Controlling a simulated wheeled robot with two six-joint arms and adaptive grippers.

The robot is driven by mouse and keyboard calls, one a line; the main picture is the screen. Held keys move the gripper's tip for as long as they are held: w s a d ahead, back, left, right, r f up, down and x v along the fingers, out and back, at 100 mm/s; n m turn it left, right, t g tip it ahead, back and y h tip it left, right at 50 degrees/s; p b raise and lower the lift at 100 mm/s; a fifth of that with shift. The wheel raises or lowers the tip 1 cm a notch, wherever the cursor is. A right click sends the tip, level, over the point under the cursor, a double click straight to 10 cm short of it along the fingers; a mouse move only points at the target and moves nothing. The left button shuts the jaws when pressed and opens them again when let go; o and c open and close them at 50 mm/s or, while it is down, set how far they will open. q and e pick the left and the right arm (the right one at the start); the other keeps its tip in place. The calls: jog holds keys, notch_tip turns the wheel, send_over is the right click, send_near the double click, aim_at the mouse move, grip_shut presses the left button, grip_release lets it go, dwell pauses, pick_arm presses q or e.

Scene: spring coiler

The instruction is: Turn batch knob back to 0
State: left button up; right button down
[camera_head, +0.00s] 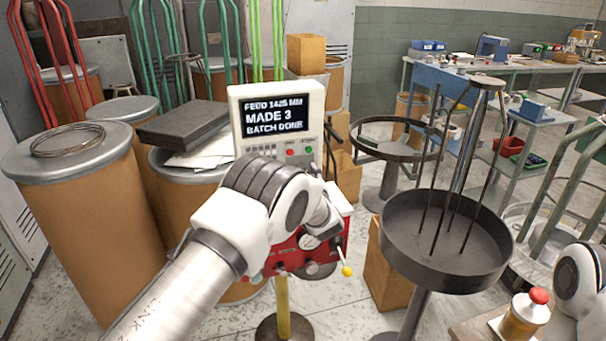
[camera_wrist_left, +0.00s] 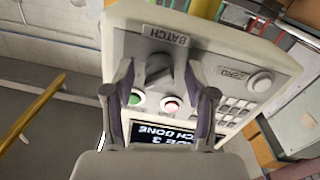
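The batch knob (camera_wrist_left: 158,70) is a dark grey knob on the pale control box (camera_head: 267,105), beside the BATCH label (camera_wrist_left: 168,36). The wrist view shows it upside down. My left gripper (camera_wrist_left: 158,76) is open, with one finger on each side of the knob and visible gaps between. In the head view my left arm and wrist hide the knob and the fingers. The display (camera_head: 273,116) reads FEED 1425 MM, MADE 3, BATCH DONE. I cannot read the knob's setting. My right gripper is out of view; only part of that arm shows at the lower right.
Green (camera_wrist_left: 135,99) and red (camera_wrist_left: 170,103) buttons sit close to the knob, and the ZERO button (camera_wrist_left: 262,82) is to one side. A red machine housing (camera_head: 325,245) with a yellow-tipped lever (camera_head: 346,270) is below. A round black tray (camera_head: 445,275) stands to the right.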

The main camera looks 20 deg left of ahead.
pick_arm(q)
grip_shut()
jog(key=shift+f, duration=0.1)
jog(key=n+b, duration=0.2)
jog(key=shift+f+b, duration=0.2)
jog(key=shift+b, duration=0.1)
jog(key=n+y+b, duration=0.1)
jog(key=n+b, duration=1)
jog(key=shift+d+f+b, duration=0.1)
jog(key=shift+f+b, duration=0.05)
jog(key=shift+b, duration=0.2)
jog(key=shift+r+n+g+y+b, duration=0.15)
jog(key=shift+n+b, duration=3.6)
jog(key=shift+n, duration=0.05)
jog(key=shift+r+n+g+y+b, duration=0.15)
jog(key=shift+n+b, duration=3.6)
jog(key=shift+n, duration=0.05)
